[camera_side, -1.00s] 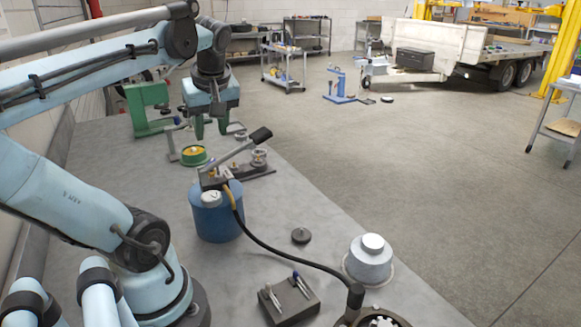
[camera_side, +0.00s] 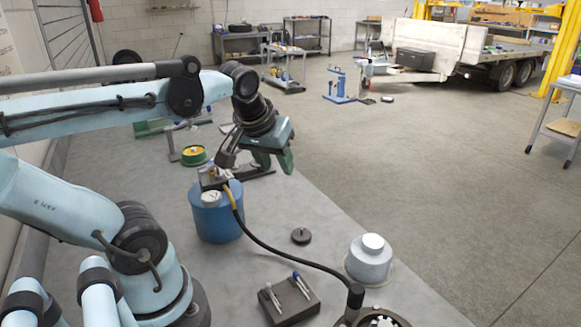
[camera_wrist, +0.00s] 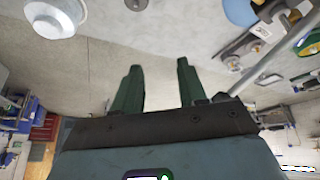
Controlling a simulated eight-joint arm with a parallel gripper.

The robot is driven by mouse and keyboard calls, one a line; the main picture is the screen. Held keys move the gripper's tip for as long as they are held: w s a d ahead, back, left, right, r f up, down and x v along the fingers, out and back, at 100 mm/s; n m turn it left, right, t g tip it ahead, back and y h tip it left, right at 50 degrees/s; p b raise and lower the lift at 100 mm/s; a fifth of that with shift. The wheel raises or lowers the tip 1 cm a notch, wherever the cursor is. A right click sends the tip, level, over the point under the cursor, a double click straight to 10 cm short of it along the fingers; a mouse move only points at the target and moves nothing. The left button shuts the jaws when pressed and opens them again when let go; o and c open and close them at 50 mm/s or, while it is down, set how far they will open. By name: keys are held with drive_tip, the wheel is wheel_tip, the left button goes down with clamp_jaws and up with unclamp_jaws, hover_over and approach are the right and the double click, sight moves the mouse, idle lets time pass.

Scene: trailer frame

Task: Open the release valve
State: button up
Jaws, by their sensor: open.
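A blue cylindrical reservoir (camera_side: 217,222) stands on the bench with a pump head (camera_side: 213,178) and a black hose on top. The wrist view shows the reservoir (camera_wrist: 240,11) at the top edge and the pump's base plate (camera_wrist: 247,45) with small round fittings at upper right. I cannot tell which fitting is the release valve. My gripper (camera_side: 275,160) is tilted, open and empty, above and right of the pump head. It hides most of the pump lever in the side view. Its green fingers (camera_wrist: 158,72) point at bare bench, left of the pump in the wrist view.
A green-yellow round part (camera_side: 194,156) lies behind the pump. The bench's right edge is close.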

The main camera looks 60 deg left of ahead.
drive_tip(key=w+d+f+m+t+h, duration=0.2)
drive_tip(key=d+f+m, duration=0.2)
drive_tip(key=d+m, duration=0.3)
drive_tip(key=shift+d, duration=0.9)
wheel_tip(320, 180, up, 17)
drive_tip(key=n+g, duration=0.7)
drive_tip(key=n, duration=0.4)
hover_over(211, 162)
wheel_tip(211, 162, down, 3)
drive_tip(key=shift+h, duration=0.3)
drive_tip(key=shift+f, duration=6.9)
